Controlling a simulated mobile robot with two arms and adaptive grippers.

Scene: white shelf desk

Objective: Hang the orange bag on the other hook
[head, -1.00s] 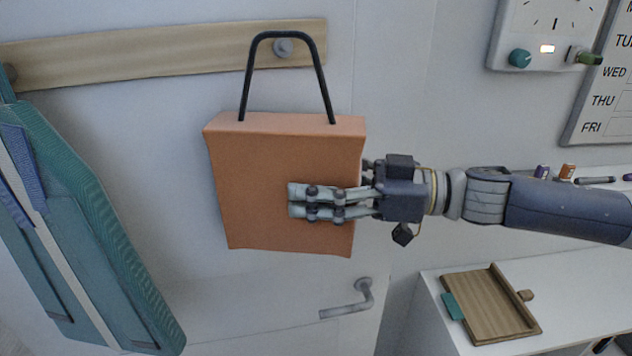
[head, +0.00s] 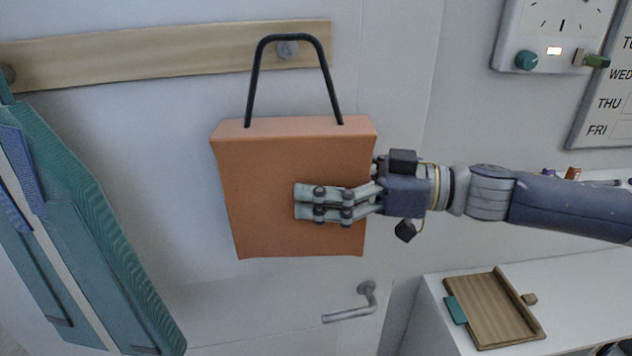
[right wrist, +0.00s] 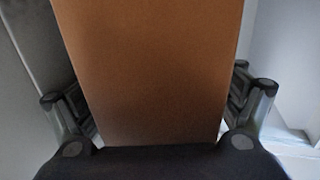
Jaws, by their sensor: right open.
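The orange bag (head: 265,205) is upright against the wall, below a wooden rail (head: 170,50). Its black handle (head: 252,85) arches over the grey hook (head: 287,50) at the rail's right end. The hook shows just under the top of the handle; I cannot tell if they touch. My right gripper (head: 305,203) reaches in from the right, its fingers across the bag's front in the head view. The right wrist view shows the bag (right wrist: 155,70) between the spread, open fingers, with gaps beside it. Fingertips are hidden there. My left gripper is out of view.
A door handle (head: 350,312) is below the orange bag. At right are a white desk (head: 570,275) with a wooden tray (head: 492,308), and a wall panel with a dial (head: 555,25).

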